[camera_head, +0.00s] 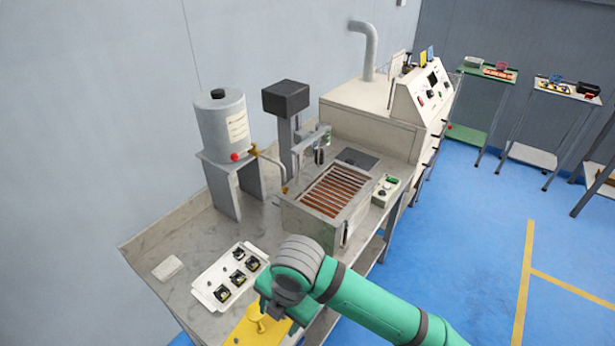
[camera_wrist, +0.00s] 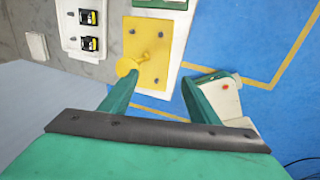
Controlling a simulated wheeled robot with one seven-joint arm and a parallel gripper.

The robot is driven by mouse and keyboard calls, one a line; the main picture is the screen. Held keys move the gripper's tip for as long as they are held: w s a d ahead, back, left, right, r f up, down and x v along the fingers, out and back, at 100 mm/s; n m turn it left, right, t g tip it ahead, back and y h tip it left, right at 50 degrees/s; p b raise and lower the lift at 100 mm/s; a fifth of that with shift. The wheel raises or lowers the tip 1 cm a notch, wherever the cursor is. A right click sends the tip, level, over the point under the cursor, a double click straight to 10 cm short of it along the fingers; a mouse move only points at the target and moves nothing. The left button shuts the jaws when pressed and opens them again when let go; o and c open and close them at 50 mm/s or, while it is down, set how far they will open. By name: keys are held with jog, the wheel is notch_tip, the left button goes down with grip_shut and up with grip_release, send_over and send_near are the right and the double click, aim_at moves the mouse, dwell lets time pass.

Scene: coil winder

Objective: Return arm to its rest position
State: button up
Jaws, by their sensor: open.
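My green arm reaches in from the lower right in the camera_head view, and my gripper (camera_head: 279,300) is low over the bench's near end. In the camera_wrist view my gripper (camera_wrist: 157,92) shows two green fingers spread apart, with nothing between their tips. A yellow plate (camera_wrist: 151,72) with dark bolts and a yellow round-headed post (camera_wrist: 127,67) lies just beyond the fingers. The post stands near the left finger; I cannot tell whether they touch. In the camera_head view my gripper partly covers the plate (camera_head: 247,337).
A white tray (camera_head: 207,298) with several black-and-yellow parts lies left of my gripper. A machine with a slatted top (camera_head: 335,190) stands beyond it, near a grey tank (camera_head: 222,125). A small pale block (camera_head: 168,268) lies at the left. Blue floor (camera_head: 470,265) is open at the right.

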jog(key=w+a+r+m+t+y, duration=0.4)
jog(key=a+r+m+t+y, duration=0.15)
jog(key=a+r+m, duration=0.35)
jog(key=w+a+r+m+t+y, duration=0.3)
jog(key=a+r+m+t+y, duration=0.25)
jog(key=a, duration=0.65)
jog(key=s+d+f+m+t+h, duration=0.2)
jog(key=s+d+f+m+h, duration=0.25)
jog(key=d+f+m, duration=0.25)
jog(key=s+d+f+m+t+h, duration=0.3)
jog(key=s+d+f+m+h, duration=0.1)
jog(key=d+f+m+h, duration=0.3)
jog(key=s+d+f, duration=0.2)
jog(key=s+d, duration=0.2)
jog(key=s, duration=0.3)
jog(key=s+d+f+g+h, duration=0.1)
jog(key=s+d+f, duration=0.1)
jog(key=s+d, duration=0.3)
jog(key=s+d+f, duration=0.2)
jog(key=s+d, duration=0.2)
jog(key=s, duration=0.6)
jog(key=shift+s+d+f+m+g+h, duration=0.2)
jog(key=shift+s+m+g+h, duration=0.15)
jog(key=shift+m, duration=0.1)
